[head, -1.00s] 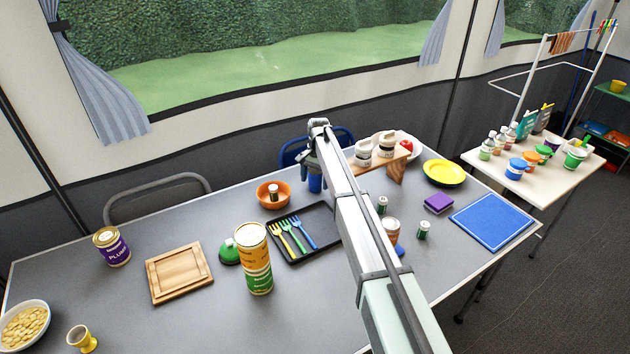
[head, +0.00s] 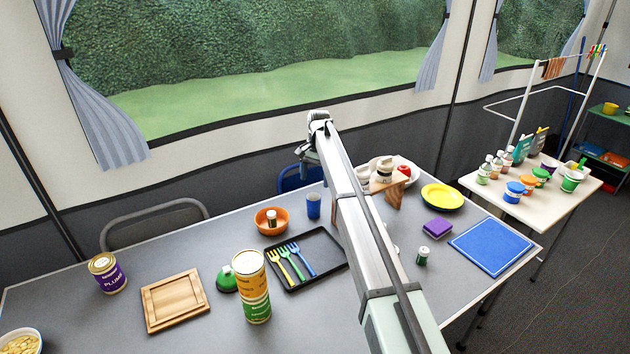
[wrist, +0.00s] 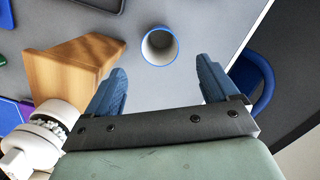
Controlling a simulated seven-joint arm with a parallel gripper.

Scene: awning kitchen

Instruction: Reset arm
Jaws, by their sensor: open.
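My gripper (wrist: 163,90) shows in the wrist view with its two blue fingers spread apart and nothing between them. A blue cup (wrist: 159,46), white inside, stands on the table beyond the fingertips. In the head view my arm reaches over the table, and my gripper (head: 310,160) is raised above the far edge. The blue cup (head: 313,207) stands upright below it, beside the orange bowl (head: 268,224). The fingertips are small and hard to make out there.
A wooden stand (head: 394,190) with white jars is right of my arm. It is close to my gripper in the wrist view (wrist: 78,68). A black tray (head: 322,258) with forks and stacked cans (head: 252,285) are on the left. A blue chair (head: 300,178) stands behind the table.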

